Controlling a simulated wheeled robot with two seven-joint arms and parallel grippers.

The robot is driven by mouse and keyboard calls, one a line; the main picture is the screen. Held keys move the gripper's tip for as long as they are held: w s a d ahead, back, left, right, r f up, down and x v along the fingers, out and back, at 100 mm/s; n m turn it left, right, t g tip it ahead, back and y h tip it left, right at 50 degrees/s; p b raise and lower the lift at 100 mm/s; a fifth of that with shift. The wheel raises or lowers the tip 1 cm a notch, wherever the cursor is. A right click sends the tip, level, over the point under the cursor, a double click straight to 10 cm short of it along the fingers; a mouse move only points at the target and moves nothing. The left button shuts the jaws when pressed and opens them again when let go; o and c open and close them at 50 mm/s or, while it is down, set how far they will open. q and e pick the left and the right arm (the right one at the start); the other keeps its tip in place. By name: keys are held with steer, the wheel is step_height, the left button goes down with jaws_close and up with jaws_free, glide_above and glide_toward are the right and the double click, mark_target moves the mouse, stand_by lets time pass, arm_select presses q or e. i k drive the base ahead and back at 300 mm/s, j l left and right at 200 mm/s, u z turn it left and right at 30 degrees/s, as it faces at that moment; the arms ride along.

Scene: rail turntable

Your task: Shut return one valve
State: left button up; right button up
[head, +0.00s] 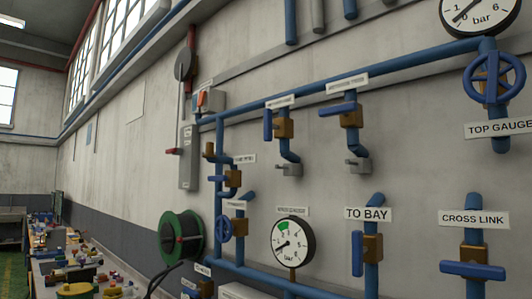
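Blue pipework with several brass valves runs along the wall. One upper valve (284,127) has its blue lever (267,124) upright, in line with its short drop pipe. The valve to its right (351,118) has its lever (338,109) lying across the pipe. The small labels over these two, a left label (281,102) and a right label (347,83), are too small to read surely, so I cannot tell which valve is return one. Neither of my grippers is in view.
The TO BAY valve (373,247) has an upright lever. The CROSS LINK valve (473,257) has a crosswise lever. A blue handwheel (493,78) sits above the TOP GAUGE label. A hose reel (181,237) and a cluttered bench (50,267) are at left.

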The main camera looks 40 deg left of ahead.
mark_target(268, 125)
steer(key=u, duration=1.15)
steer(key=i+j+z, duration=0.1)
steer(key=j, duration=0.2)
steer(key=i+j+z, duration=0.1)
steer(key=j, duration=0.2)
steer(key=i+j+z, duration=0.1)
steer(key=j, duration=0.2)
steer(key=i, duration=0.05)
